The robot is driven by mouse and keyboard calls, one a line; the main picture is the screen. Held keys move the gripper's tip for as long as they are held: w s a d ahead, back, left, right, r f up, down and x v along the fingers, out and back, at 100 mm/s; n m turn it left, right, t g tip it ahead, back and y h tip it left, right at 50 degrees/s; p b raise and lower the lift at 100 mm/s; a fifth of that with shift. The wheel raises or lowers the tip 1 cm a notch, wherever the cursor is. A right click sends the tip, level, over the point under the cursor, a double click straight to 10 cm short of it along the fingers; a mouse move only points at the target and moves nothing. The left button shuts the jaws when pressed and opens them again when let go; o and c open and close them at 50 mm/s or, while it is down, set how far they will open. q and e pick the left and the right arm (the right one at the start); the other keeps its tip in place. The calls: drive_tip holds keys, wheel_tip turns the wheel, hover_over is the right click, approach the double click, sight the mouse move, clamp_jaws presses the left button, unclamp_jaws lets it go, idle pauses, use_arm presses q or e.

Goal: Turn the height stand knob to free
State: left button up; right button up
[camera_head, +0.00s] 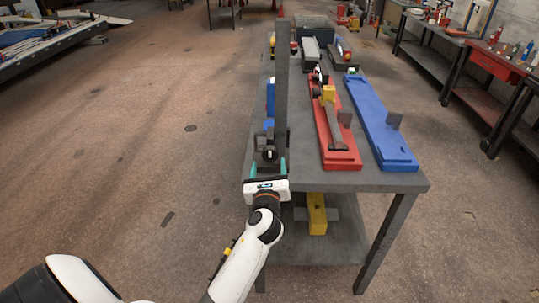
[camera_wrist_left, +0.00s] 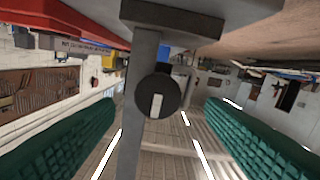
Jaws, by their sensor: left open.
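The height stand (camera_head: 282,80) is a tall grey post at the near left edge of the bench. Its knob (camera_head: 269,154) is dark and round, low on the post. In the left wrist view the knob (camera_wrist_left: 158,93) faces me, with a pale bar on its face standing nearly upright in the picture, slightly tilted. My left gripper (camera_head: 268,168) is open in front of the knob. In the left wrist view its teal ridged fingers (camera_wrist_left: 160,110) lie on either side of the knob, with clear gaps and no contact visible. My right gripper is out of view.
The grey bench (camera_head: 375,181) carries a red fixture (camera_head: 342,157) and a blue fixture (camera_head: 377,120) right of the post. A yellow part (camera_head: 317,213) sits on the lower shelf. Open floor lies to the left; another workbench (camera_head: 432,62) stands at right.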

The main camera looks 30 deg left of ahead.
sight(270, 157)
use_arm(q)
drive_tip(key=x, duration=0.5)
drive_tip(key=shift+w, duration=0.25)
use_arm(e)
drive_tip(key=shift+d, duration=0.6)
use_arm(q)
drive_tip(key=c, duration=1)
